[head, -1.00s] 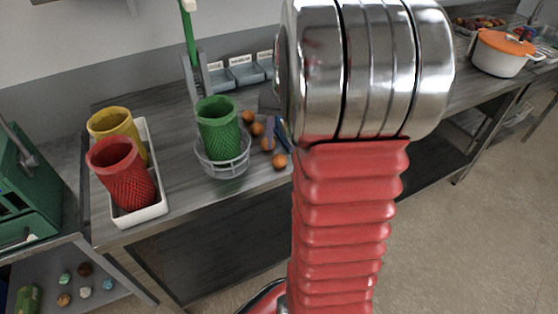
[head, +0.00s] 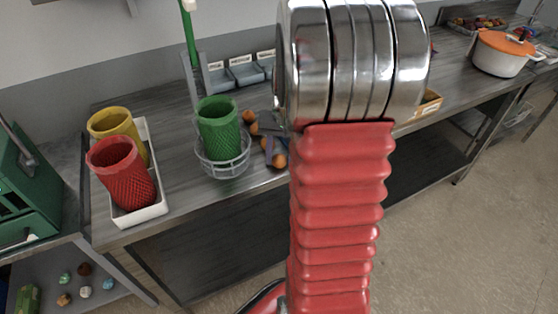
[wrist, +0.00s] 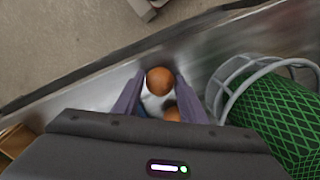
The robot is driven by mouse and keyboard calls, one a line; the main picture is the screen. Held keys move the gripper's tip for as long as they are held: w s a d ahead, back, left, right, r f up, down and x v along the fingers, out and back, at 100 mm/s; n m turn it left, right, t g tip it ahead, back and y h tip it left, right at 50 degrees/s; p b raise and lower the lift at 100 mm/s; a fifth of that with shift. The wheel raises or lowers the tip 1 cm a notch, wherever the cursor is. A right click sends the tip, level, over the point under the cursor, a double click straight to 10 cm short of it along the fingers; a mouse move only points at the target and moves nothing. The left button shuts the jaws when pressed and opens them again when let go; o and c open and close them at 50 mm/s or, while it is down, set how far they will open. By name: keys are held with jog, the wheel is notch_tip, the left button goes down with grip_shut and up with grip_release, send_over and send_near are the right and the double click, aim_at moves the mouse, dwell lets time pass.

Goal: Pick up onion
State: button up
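Several orange-brown onions lie on the grey metal worktop, right of the green mesh cup. The nearest onion (head: 279,161) is close to the worktop's front edge; others (head: 248,116) lie further back. My gripper (head: 272,146) is low among them, partly hidden behind my arm. In the wrist view, my gripper (wrist: 160,92) has its two purple fingers apart. One onion (wrist: 160,79) is between the fingertips, with narrow gaps at its sides. A second onion (wrist: 172,113) shows closer to the palm, partly hidden by the gripper body.
The green mesh cup (head: 219,128) stands in a wire basket (head: 226,166) just left of the onions. A white tray (head: 154,212) holds a red cup (head: 121,173) and a yellow cup (head: 113,124). An orange-lidded pot (head: 503,55) stands far right.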

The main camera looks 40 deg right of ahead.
jog(key=shift+f, duration=0.1)
jog(key=shift+c, duration=0.4)
jog(key=c, duration=0.6)
